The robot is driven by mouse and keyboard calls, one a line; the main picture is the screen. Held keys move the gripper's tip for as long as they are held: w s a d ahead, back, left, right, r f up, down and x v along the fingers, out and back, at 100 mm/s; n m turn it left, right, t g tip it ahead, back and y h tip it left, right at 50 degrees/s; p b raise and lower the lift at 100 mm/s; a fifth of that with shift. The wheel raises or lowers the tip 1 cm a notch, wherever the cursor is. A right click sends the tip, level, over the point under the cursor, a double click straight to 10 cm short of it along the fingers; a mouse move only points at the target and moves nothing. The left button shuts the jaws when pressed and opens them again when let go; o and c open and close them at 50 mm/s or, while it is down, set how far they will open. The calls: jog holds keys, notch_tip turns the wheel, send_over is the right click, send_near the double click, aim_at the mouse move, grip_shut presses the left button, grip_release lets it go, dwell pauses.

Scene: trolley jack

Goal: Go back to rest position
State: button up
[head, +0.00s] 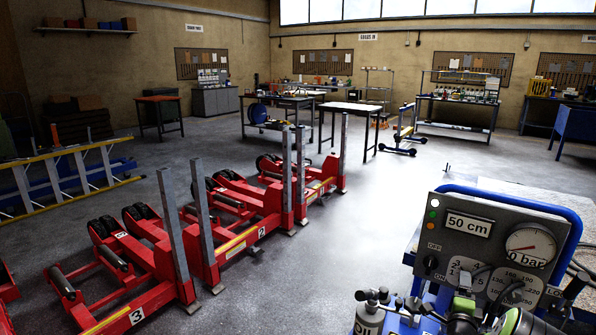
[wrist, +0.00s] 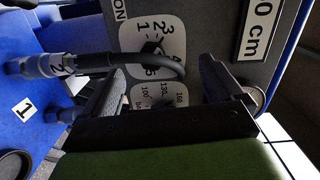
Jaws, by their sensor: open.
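My gripper (wrist: 160,85) is open in the wrist view, its two black fingers apart in front of a green body. It faces the grey control panel (wrist: 210,15), which looks turned on its side there. A dark hose (wrist: 150,57) with a grey connector (wrist: 40,66) curves across the gap between the fingers; I cannot tell whether it touches them. No object is clearly gripped. In the head view the control panel (head: 500,225) stands at lower right, with a "50 cm" display and a gauge reading 0 bar. Green and black parts crowd its lower edge.
Red trolley jacks (head: 215,245), labelled with numbers, stand on the floor at left. A blue tube frame (head: 545,205) surrounds the panel. A yellow ladder (head: 60,180) is at far left. Workbenches (head: 275,100) line the back. Open grey floor (head: 385,190) lies in the middle.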

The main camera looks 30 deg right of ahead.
jog(key=w+a+r+n+t+y, duration=0.3)
jog(key=w+a+r+n+y, duration=0.4)
jog(key=w+a, duration=0.5)
jog(key=s+a+r+n+g+y, duration=0.1)
jog(key=a+r+n+y, duration=0.4)
jog(key=a, duration=0.8)
jog(key=a+r+n+g, duration=0.1)
jog(key=a+r+n, duration=0.2)
jog(key=a+n, duration=0.7)
jog(key=s+a+n+g+y, duration=0.1)
jog(key=s+a+n+g, duration=0.2)
jog(key=s+a, duration=0.85)
jog(key=s+a+n+g+y, duration=0.25)
jog(key=s+a, duration=0.55)
jog(key=s, duration=0.7)
notch_tip(320, 180, up, 14)
jog(key=p, duration=1.4)
jog(key=shift+w+d+f+n+h, duration=0.25)
jog(key=shift+w+n+h, duration=0.1)
jog(key=shift+w+h, duration=0.1)
